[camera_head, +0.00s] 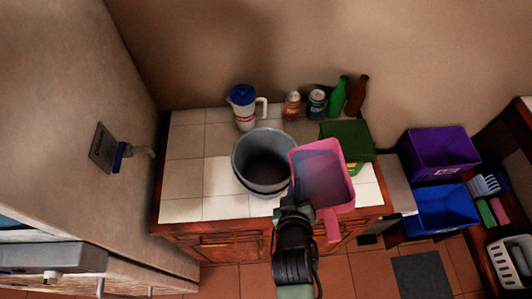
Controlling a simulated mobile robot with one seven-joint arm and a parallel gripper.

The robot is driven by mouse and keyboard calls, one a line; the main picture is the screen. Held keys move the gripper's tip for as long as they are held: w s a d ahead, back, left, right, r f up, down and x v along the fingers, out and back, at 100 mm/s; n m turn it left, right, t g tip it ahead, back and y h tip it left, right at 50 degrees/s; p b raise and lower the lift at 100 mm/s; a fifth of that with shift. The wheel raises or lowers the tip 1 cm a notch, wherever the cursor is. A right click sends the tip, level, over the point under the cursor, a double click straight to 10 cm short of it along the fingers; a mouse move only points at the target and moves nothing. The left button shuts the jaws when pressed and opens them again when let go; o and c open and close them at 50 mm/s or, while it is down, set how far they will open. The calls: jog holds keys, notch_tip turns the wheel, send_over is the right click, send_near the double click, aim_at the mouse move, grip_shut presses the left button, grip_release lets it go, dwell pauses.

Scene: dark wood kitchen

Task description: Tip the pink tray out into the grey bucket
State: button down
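The pink tray (344,158), with a handle pointing toward the front, is over the counter's front right part, and its handle reaches past the counter edge. Its left side overlaps the right rim of the grey bucket (246,174) in the picture. The tray's inside looks greyish, and I cannot make out separate contents. The grey bucket stands upright on the tiled counter, open at the top, its inside dark. My gripper (292,198) is at the tray's front left corner and appears shut on it; the fingertips are partly hidden.
Behind the bucket stand a blue-lidded white jug (244,108), an orange jar (292,106), a teal can (316,103) and green (337,97) and brown (357,95) bottles. A green box (350,134) is behind the tray. Purple (440,150) and blue (445,208) bins are at right. The counter's left is clear.

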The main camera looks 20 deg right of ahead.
jog(key=shift+w+a+f+n+g+h+b, duration=0.1)
jog(key=shift+w+a+n+g+h+b, duration=0.2)
jog(key=shift+w+a+n+h+b, duration=0.2)
dwell(1.2)
jog(key=shift+w+a+r+n+g, duration=0.35)
jog(key=shift+w+a+g, duration=0.2)
jog(key=shift+w, duration=0.2)
dwell(1.5)
jog(key=shift+w+a+f+n+g+h, duration=0.3)
jog(key=shift+a+f+n+g+h, duration=0.05)
jog(key=shift+h, duration=0.15)
dwell(0.8)
jog(key=shift+w+a+r+n+g+h, duration=0.4)
jog(key=shift+r+n+g+h, duration=0.2)
jog(key=shift+n+g+h, duration=0.25)
dwell(1.1)
jog(key=shift+w+a+f+n, duration=0.15)
jog(key=shift+f+n, duration=0.05)
jog(key=shift+n, duration=0.05)
